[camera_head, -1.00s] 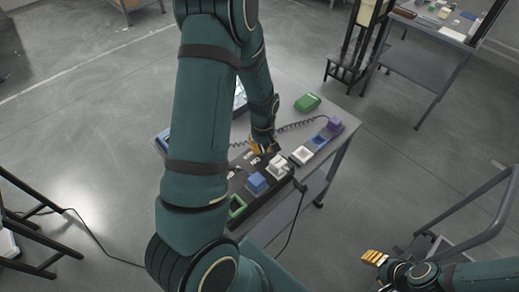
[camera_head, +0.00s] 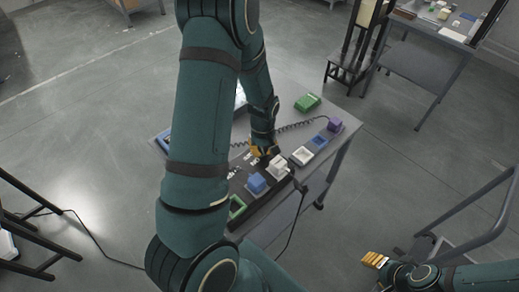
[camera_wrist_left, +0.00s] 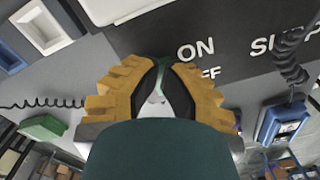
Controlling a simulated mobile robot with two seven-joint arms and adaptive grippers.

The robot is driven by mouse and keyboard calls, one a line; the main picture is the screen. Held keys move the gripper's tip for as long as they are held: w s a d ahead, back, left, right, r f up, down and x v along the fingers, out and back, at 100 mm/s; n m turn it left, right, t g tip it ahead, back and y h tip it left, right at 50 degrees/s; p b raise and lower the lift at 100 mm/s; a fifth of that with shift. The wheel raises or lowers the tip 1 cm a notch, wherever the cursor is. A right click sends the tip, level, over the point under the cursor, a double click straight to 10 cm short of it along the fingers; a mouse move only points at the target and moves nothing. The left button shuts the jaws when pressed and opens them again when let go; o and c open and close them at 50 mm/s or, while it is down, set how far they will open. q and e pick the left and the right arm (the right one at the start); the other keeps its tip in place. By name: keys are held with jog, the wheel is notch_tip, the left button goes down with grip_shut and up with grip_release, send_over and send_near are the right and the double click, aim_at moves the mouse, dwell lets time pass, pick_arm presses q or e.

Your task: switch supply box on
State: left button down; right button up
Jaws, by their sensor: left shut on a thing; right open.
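The supply box (camera_wrist_left: 240,75) is a dark panel on the grey table. In the left wrist view it carries white ON and OFF lettering and part of a longer word. My left gripper (camera_head: 262,152) is low over the box, beside a white block (camera_head: 278,167). In the left wrist view its yellow fingers (camera_wrist_left: 162,68) are closed around a small pale piece (camera_wrist_left: 157,98) next to the lettering. This looks like the switch, but the fingers hide most of it, and its position cannot be told. My right gripper (camera_head: 375,259) is open and empty at the lower right, away from the table.
A green block (camera_head: 307,102) and coiled cord (camera_head: 295,126) lie behind. A black cable hangs over the front edge.

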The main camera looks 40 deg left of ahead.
pick_arm(q)
jog(key=shift+r+p, duration=2.55)
jog(key=shift+r, duration=0.9)
